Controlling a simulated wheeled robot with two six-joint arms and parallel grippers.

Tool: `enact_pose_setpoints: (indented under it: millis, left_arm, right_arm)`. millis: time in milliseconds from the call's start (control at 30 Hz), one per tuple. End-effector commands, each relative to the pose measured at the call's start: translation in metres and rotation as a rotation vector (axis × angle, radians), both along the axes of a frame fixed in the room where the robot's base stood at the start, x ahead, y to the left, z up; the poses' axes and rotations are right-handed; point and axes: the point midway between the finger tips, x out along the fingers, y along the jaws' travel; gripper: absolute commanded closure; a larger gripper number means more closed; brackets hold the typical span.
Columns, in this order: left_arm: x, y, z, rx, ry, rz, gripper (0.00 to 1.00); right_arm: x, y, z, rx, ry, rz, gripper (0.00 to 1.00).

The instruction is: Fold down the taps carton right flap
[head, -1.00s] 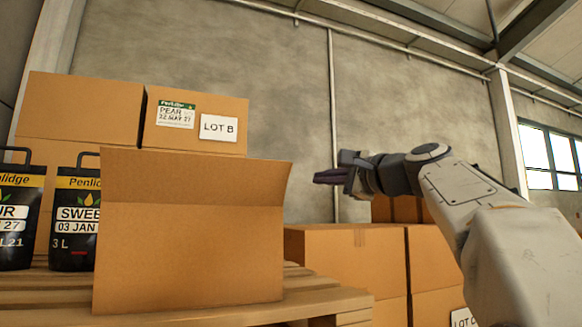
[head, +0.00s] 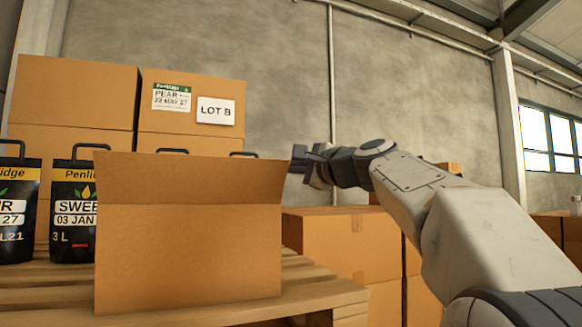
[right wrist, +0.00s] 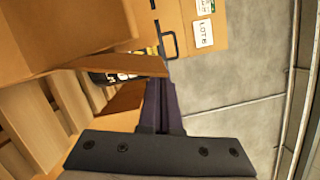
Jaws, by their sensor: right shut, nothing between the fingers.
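The taps carton (head: 188,258) is a plain brown box at the pallet's front edge. Its near flap (head: 188,180) stands up and hides the carton's inside and the right flap in the head view. In the right wrist view, a narrow brown flap (right wrist: 135,65), apparently the right one, sticks out from the carton, seen nearly edge-on. My right gripper (head: 298,158) is by the carton's upper right corner. In the right wrist view its shut fingers (right wrist: 160,85) are empty and point close to that flap's end; whether they touch is unclear. My left gripper is not in view.
Black pouches (head: 74,225) stand left of the carton on the wooden pallet (head: 325,292). Stacked cartons, one with a LOT B label (head: 216,111), stand behind. More brown cartons (head: 345,240) stand to the right, below my right arm. The space above is open.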

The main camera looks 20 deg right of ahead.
Motion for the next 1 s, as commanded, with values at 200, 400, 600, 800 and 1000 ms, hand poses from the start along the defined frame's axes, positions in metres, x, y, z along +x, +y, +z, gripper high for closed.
enact_pose_setpoints:
  millis: [200,400,600,800,1000]
  left_arm:
    - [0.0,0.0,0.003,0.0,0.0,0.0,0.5]
    - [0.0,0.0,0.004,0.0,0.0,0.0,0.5]
    - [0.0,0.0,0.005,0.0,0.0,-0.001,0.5]
    - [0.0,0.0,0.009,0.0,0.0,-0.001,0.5]
    - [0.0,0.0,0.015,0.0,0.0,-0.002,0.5]
  right_arm:
    - [0.0,0.003,0.003,-0.041,-0.002,0.001,1.0]
    - [0.0,0.005,0.004,-0.069,-0.002,0.001,1.0]
    - [0.0,0.008,0.005,-0.104,-0.004,0.001,1.0]
    - [-0.001,0.015,0.009,-0.172,-0.007,0.003,1.0]
    - [-0.001,0.025,0.013,-0.291,-0.01,0.004,1.0]
